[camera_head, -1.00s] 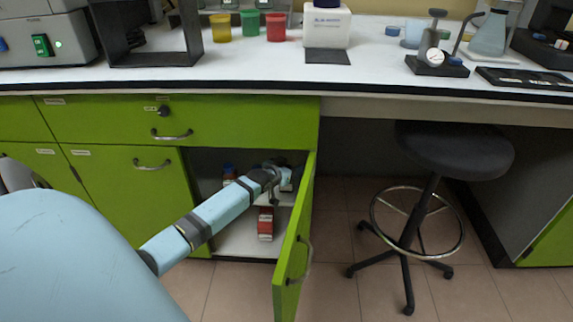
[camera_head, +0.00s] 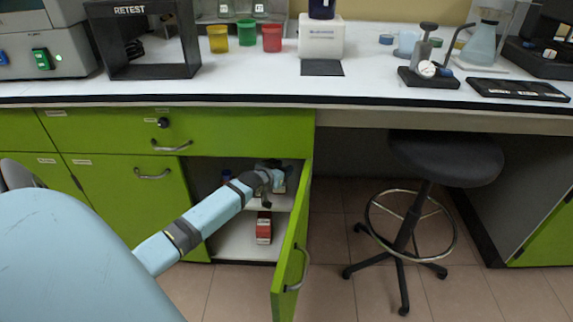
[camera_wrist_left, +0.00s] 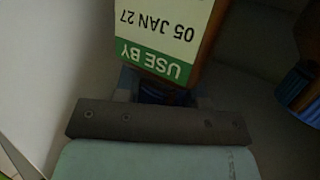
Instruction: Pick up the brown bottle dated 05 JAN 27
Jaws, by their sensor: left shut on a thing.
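The brown bottle (camera_wrist_left: 208,52) is close up in the left wrist view. Its cream and green label reads USE BY 05 JAN 27, upside down in that view. My left gripper (camera_wrist_left: 165,95) is shut on this bottle; its fingertips are partly hidden in shadow. In the head view, my left gripper (camera_head: 276,178) is inside the open green cabinet, at the upper shelf. A pale label of the bottle (camera_head: 280,184) shows just beyond the fingers; most of the bottle is hidden. My right gripper is not in view.
The cabinet door (camera_head: 294,245) stands open to the right of my arm. A red container (camera_head: 264,228) stands on the cabinet floor. A dark blue-and-brown object (camera_wrist_left: 298,85) is right of the bottle in the wrist view. A stool (camera_head: 445,158) stands to the right.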

